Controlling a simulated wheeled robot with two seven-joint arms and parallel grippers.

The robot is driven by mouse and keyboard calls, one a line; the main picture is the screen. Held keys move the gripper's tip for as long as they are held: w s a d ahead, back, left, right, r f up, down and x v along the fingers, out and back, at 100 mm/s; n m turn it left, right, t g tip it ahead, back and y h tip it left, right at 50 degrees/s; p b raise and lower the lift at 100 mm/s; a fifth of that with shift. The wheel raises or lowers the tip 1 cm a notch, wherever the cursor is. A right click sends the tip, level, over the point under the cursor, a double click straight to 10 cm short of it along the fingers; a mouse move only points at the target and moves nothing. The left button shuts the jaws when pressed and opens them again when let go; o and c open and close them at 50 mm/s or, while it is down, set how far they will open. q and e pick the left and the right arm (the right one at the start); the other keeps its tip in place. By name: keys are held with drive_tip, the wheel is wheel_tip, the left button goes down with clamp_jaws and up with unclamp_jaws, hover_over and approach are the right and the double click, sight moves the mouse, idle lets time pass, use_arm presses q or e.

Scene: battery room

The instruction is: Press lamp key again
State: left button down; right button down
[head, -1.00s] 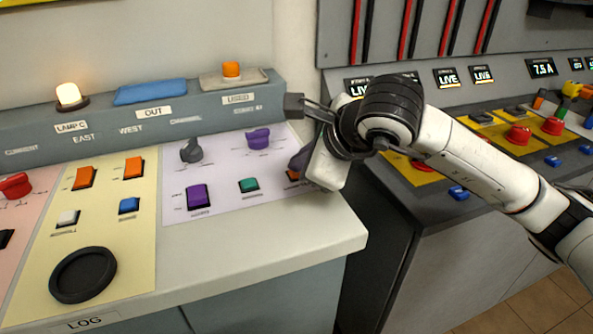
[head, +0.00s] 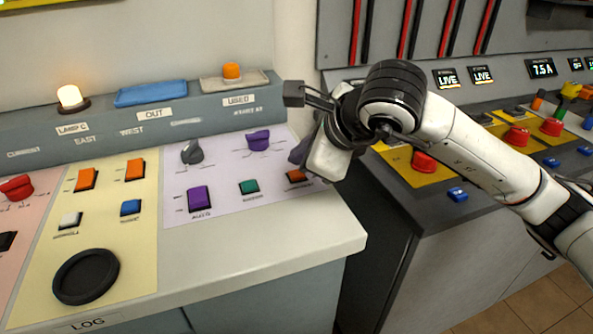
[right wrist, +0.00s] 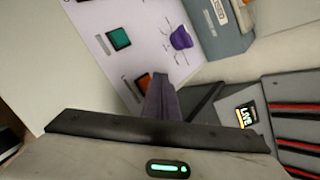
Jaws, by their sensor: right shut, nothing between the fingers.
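My right gripper (head: 298,154) is shut and empty, above the right end of the lilac panel. A lamp (head: 70,97) marked LAMP C glows at the back left. My left gripper is not in view.
The lilac panel also has a green key (head: 249,187), a purple key (head: 199,199), a grey knob (head: 192,152) and a purple knob (head: 258,140). A yellow panel (head: 120,230) lies to the left. A darker console (head: 470,200) with red buttons stands at right.

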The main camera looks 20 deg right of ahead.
wheel_tip(320, 180, up, 5)
drive_tip(key=shift+f+p, duration=0.2)
drive_tip(key=shift+p, duration=0.85)
